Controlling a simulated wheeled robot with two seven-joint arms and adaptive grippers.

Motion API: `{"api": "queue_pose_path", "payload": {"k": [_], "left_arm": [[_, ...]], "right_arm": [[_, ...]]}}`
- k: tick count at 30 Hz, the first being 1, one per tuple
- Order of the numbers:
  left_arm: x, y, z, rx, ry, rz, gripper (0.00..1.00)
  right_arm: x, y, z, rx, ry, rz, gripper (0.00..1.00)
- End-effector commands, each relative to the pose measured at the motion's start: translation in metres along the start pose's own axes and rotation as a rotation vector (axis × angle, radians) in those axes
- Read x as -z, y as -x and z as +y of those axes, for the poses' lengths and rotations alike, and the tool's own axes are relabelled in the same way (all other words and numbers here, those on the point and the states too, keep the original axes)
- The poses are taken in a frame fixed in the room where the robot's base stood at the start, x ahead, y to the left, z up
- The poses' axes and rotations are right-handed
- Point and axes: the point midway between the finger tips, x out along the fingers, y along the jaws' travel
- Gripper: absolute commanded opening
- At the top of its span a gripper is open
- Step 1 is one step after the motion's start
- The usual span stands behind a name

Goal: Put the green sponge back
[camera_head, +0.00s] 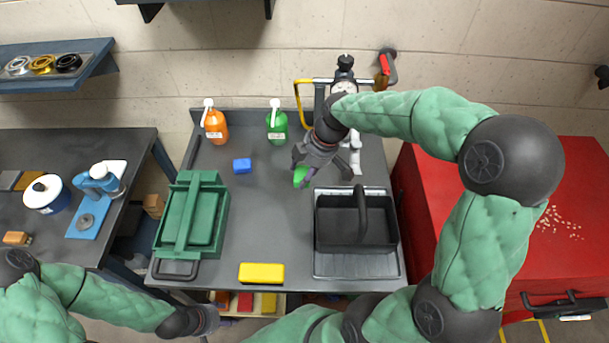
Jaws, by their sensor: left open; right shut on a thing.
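The green sponge (299,175) is a small bright green block near the middle of the grey cart top (270,215). My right gripper (305,174) is shut on it, and the fingers hide part of it. I cannot tell whether it touches the cart top. A blue sponge (242,166) lies at the left rear and a yellow sponge (262,273) lies at the front edge. My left gripper (212,319) is open at the bottom left, below the cart's front edge, and is only partly visible.
A green tool caddy (218,222) stands left and a black caddy (376,235) sits in a grey tray right. Orange (214,124) and green (277,123) spray bottles stand at the back. A red cabinet (427,215) is on the right. The cart's middle is clear.

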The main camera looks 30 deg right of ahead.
Motion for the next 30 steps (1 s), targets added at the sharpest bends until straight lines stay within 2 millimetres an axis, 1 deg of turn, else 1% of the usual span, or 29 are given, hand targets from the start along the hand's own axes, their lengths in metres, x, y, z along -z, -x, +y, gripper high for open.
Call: {"api": "queue_pose_path", "payload": {"k": [1, 3, 5, 7, 11, 15, 20, 21, 24, 27, 30], "left_arm": [[0.000, -0.006, -0.002, 0.000, 0.000, 0.000, 0.57], [0.000, -0.008, -0.003, 0.000, 0.000, 0.000, 0.57], [0.000, -0.010, -0.004, 0.000, 0.000, 0.000, 0.57], [0.000, -0.011, -0.004, 0.000, 0.000, 0.000, 0.57], [0.000, -0.014, -0.005, 0.000, 0.000, 0.000, 0.57], [0.001, -0.019, -0.007, 0.000, 0.000, 0.000, 0.57], [0.001, -0.024, -0.008, 0.000, 0.000, 0.000, 0.57], [0.001, -0.025, -0.009, 0.000, 0.000, 0.000, 0.57], [0.001, -0.030, -0.011, 0.000, 0.000, 0.000, 0.57], [0.001, -0.033, -0.012, 0.000, 0.000, 0.000, 0.57], [0.001, -0.034, -0.012, 0.000, 0.000, 0.000, 0.57]], "right_arm": [[-0.003, 0.000, -0.006, 0.005, 0.017, -0.001, 0.19], [-0.005, 0.002, -0.012, 0.013, 0.036, -0.003, 0.19], [-0.006, 0.002, -0.014, 0.018, 0.044, -0.004, 0.19], [-0.006, 0.000, -0.009, 0.019, 0.049, -0.004, 0.19], [-0.006, -0.012, 0.013, 0.022, 0.049, -0.005, 0.19], [-0.006, -0.025, 0.042, 0.020, 0.049, -0.005, 0.19], [-0.006, -0.041, 0.072, 0.021, 0.048, -0.005, 0.19], [-0.007, -0.048, 0.078, 0.022, 0.048, -0.006, 0.19], [-0.011, -0.066, 0.091, 0.022, 0.047, -0.005, 0.19], [-0.013, -0.078, 0.102, 0.020, 0.048, -0.005, 0.19], [-0.015, -0.085, 0.109, 0.019, 0.049, -0.004, 0.19]]}}
